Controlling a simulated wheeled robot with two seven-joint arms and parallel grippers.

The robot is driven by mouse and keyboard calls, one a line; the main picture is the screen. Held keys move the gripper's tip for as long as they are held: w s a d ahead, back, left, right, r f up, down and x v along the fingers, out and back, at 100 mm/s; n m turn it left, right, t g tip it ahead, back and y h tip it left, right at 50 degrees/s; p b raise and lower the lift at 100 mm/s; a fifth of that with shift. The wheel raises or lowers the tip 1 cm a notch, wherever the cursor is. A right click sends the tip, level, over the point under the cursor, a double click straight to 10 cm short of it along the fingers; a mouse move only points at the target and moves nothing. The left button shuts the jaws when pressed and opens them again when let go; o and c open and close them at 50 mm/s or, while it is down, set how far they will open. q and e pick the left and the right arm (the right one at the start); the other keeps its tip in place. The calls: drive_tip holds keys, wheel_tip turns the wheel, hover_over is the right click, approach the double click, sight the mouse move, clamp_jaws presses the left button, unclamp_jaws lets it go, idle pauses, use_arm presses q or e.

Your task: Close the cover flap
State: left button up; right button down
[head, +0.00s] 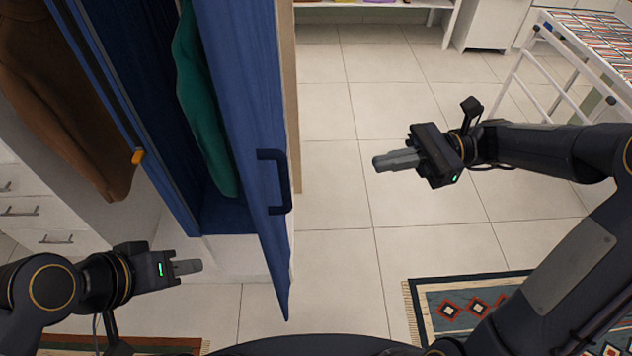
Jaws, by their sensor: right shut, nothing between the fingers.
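The blue wardrobe door (248,110), which I take to be the cover flap, stands swung out toward me, with the wardrobe's inside showing on its left. A dark blue bar handle (275,182) is on its right face. My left gripper (200,266) is low on the left, apart from the door, in front of the wardrobe's base; its fingers are seen edge-on, so I cannot tell whether they are open. My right gripper (376,163) is shut and empty, to the right of the handle and apart from it, pointing left.
A green garment (203,105) hangs inside the wardrobe, and a brown one (62,95) hangs at the far left. A patterned rug (455,312) lies at lower right. A white metal frame (545,65) stands at upper right. The tiled floor between is clear.

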drive_tip(key=p, duration=0.2)
approach(279, 173)
drive_tip(key=a+f, duration=0.3)
drive_tip(key=a, duration=0.2)
drive_tip(key=shift+s+a+f, duration=0.2)
drive_tip(key=shift+s+a, duration=0.05)
